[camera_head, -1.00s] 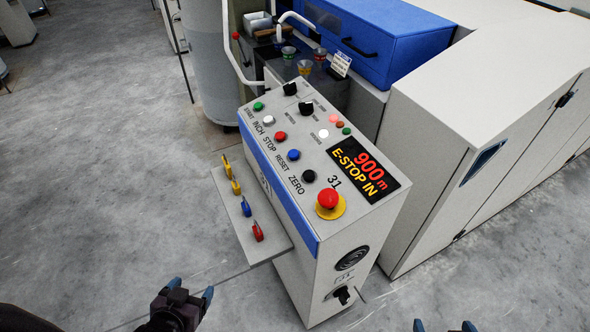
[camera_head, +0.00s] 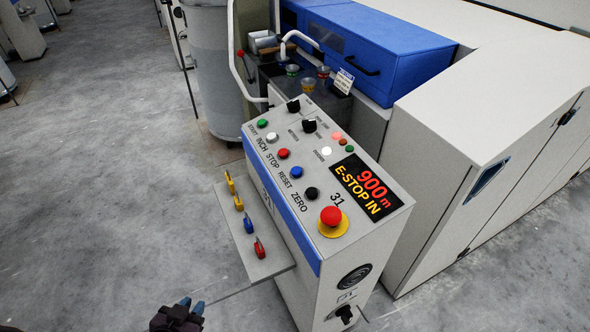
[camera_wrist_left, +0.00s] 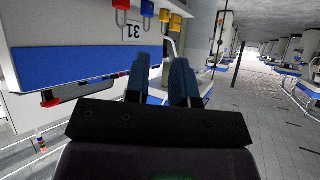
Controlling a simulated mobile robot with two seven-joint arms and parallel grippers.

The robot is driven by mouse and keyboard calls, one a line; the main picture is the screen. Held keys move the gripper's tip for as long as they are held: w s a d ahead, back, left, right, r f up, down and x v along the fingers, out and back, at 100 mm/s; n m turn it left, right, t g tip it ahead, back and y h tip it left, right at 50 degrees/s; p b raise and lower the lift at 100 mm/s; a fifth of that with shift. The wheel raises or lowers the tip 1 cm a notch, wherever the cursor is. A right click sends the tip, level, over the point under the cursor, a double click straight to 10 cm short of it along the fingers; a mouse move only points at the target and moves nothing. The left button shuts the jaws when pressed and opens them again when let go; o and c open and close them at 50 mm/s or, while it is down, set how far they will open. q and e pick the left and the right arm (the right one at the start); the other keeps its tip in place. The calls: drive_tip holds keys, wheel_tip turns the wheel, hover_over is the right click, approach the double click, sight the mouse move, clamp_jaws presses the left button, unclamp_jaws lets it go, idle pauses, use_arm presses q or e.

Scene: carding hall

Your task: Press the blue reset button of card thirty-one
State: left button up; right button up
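The console of card thirty-one (camera_head: 330,262) stands in the middle of the head view, with a sloped top. The blue reset button (camera_head: 297,172) sits on it between the red stop button (camera_head: 283,153) and the black zero button (camera_head: 312,193). A red emergency-stop knob (camera_head: 331,216) on a yellow disc is at its near end. The display (camera_head: 371,187) reads 900 m, E-STOP IN. My left gripper (camera_head: 192,305) is low at the bottom edge, well away from the button. Its fingers are close but apart, with nothing between them, also in the left wrist view (camera_wrist_left: 160,75). My right gripper is out of view.
A shelf (camera_head: 263,268) with yellow, blue and red padlocks juts out from the console's left side, between my left gripper and the buttons. Behind stand a blue cover (camera_head: 390,55) and a grey can (camera_head: 215,90). The floor at left is clear.

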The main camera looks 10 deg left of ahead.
use_arm(q)
clamp_jaws()
idle(1.0)
